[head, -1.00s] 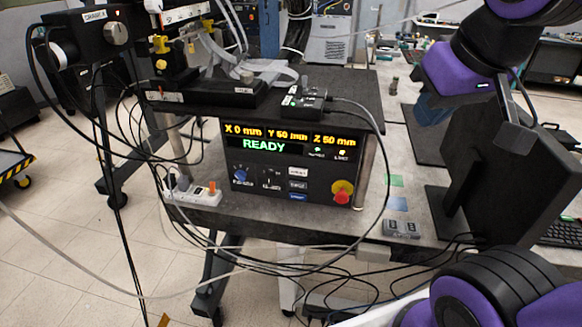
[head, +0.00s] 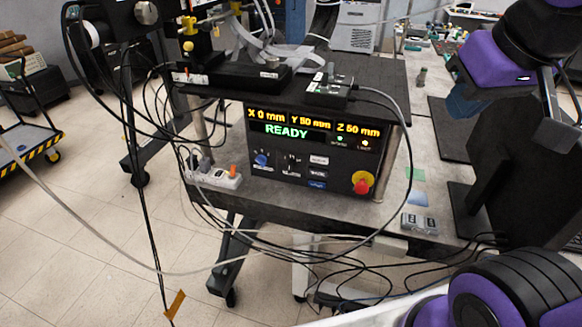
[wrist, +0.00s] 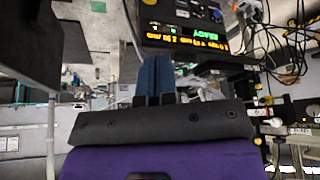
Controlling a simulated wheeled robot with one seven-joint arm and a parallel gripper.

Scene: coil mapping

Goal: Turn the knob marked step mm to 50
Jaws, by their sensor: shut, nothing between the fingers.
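The black control box (head: 240,143) stands on the grey bench and its display reads X 0 mm, Y 50 mm, Z 50 mm and READY. A blue knob (head: 261,159) is at the lower left of its panel, with a small dark control (head: 291,164) to its right. Their labels are too small to read, so I cannot tell which is marked step mm. My gripper (head: 463,102) is right of the box, apart from it, with its blue fingers closed and empty. In the wrist view the fingers (wrist: 155,75) are together, and the box (wrist: 185,25) appears upside down beyond them.
A red emergency button (head: 362,186) sits on the panel's right. A power strip (head: 214,178) lies left of the box. Loose cables loop before the panel. A black monitor (head: 520,165) stands at right.

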